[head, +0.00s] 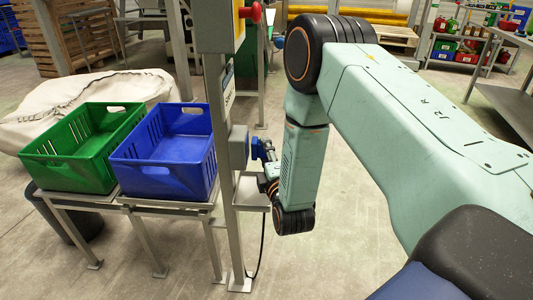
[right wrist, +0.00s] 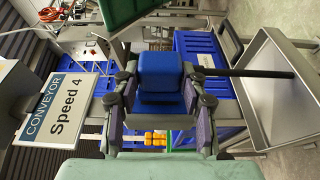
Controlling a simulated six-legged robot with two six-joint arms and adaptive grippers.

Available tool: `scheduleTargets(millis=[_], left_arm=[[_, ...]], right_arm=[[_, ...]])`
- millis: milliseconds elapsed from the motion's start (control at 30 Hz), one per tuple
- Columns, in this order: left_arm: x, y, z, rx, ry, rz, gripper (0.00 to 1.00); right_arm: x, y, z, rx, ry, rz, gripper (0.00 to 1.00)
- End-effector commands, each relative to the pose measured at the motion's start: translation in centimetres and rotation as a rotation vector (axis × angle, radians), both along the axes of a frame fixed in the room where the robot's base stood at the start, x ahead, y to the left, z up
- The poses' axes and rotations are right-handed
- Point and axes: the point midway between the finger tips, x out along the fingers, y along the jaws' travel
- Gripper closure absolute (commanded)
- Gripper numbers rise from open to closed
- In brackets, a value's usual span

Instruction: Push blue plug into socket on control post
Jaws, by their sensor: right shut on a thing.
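The blue plug (right wrist: 160,72) sits between the two fingers of my right gripper (right wrist: 160,110) in the right wrist view. In the head view the plug (head: 257,147) is a small blue piece close against the blue-grey socket box (head: 238,146) on the grey control post (head: 228,185). My right gripper (head: 266,160) is partly hidden by its own arm there. The plug hides the socket face in the wrist view, so I cannot tell how deep it sits.
A small metal tray (head: 252,193) is fixed to the post below the socket. Blue (head: 160,175) and green (head: 70,170) crates stand on metal stands to the left. A "CONVEYOR Speed 4" sign (right wrist: 55,108) shows in the wrist view. The floor in front is clear.

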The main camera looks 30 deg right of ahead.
Motion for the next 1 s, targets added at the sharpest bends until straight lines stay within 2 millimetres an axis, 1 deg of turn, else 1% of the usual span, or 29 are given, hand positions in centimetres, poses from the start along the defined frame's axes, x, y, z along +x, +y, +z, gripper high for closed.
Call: scheduleTargets(millis=[700, 733, 1000], left_arm=[[0.00, 0.00, -0.20, 0.000, 0.000, 0.000, 0.60], [0.00, 0.00, -0.20, 0.000, 0.000, 0.000, 0.60], [0.00, 0.00, -0.19, 0.000, 0.000, 0.000, 0.60]], right_arm=[[0.69, 0.88, 0.04, 0.000, -0.001, 0.001, 0.90], [0.70, 0.89, 0.04, 0.000, -0.001, 0.000, 0.57], [0.67, 0.86, 0.03, 0.000, 0.000, 0.000, 0.34]])
